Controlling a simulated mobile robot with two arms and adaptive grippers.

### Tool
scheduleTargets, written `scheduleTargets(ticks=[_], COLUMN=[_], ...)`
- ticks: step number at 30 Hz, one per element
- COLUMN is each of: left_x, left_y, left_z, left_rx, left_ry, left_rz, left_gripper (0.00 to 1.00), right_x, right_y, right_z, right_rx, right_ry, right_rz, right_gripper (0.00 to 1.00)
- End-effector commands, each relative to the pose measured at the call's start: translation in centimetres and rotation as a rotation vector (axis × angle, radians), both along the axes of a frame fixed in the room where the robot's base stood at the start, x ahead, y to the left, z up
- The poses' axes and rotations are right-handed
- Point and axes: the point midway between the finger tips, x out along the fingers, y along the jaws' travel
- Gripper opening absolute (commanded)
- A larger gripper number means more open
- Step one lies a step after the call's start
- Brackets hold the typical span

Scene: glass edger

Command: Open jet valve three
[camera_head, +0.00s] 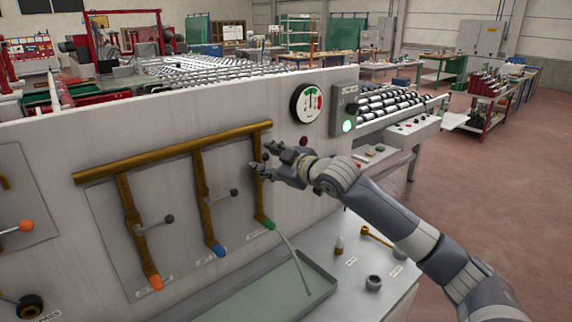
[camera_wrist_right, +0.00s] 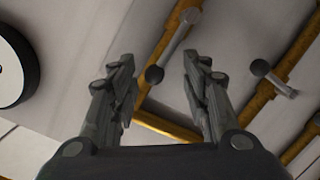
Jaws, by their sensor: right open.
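Three brass jet pipes come down from a brass header on the machine's front panel, with orange (camera_head: 156,282), blue (camera_head: 218,249) and green (camera_head: 268,224) tips. My left gripper is out of view.
A round gauge (camera_head: 306,103) and a lit green button (camera_head: 347,126) sit right of the pipes. A shallow tray (camera_head: 322,278) lies below. Small fittings (camera_head: 373,283) rest on the ledge under my right arm. Open floor lies to the right.

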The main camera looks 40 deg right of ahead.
Motion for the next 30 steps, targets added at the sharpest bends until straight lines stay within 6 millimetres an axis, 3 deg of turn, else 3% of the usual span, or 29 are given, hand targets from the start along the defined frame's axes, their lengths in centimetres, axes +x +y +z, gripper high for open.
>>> scheduleTargets(ticks=[12,30], left_x=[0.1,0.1], left_y=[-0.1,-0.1], left_z=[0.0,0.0], left_rx=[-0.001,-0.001], left_ry=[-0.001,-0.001], left_rz=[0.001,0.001], left_gripper=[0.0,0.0], right_x=[-5.5,-9.5], right_y=[-0.6,-0.9], right_z=[0.8,1.7], right_rx=[-0.006,-0.002], right_ry=[0.006,0.005], right_rz=[-0.001,-0.002], right_gripper=[0.44,0.44])
